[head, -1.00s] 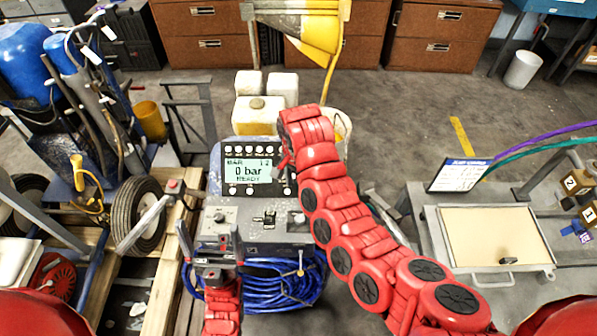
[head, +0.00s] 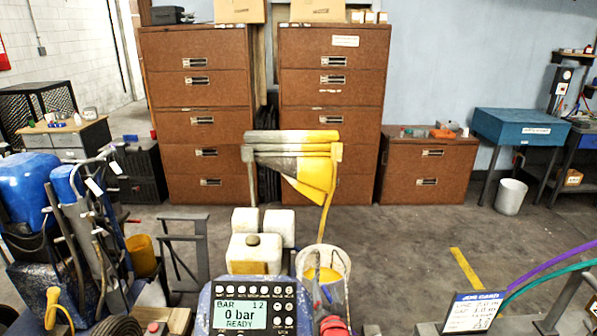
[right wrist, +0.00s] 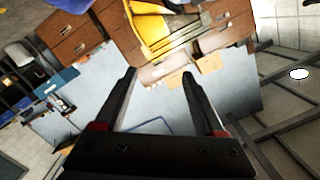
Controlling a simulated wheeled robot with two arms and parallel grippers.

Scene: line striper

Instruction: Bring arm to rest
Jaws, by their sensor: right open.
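My right gripper (head: 331,288) points up at the bottom centre of the head view, just right of the control panel and in front of the white bucket. In the right wrist view its two dark fingers (right wrist: 160,80) stand wide apart with nothing between them. The striper's control panel (head: 242,308) reads 0 bar, READY. Its lower part is cut off by the picture's edge. My left gripper is outside the head view.
White jugs (head: 252,255) and a bucket with yellow inside (head: 338,262) stand behind the panel. A yellow-stained hopper (head: 310,165) stands further back, before brown cabinets (head: 208,125). A job card (head: 472,312) is at lower right.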

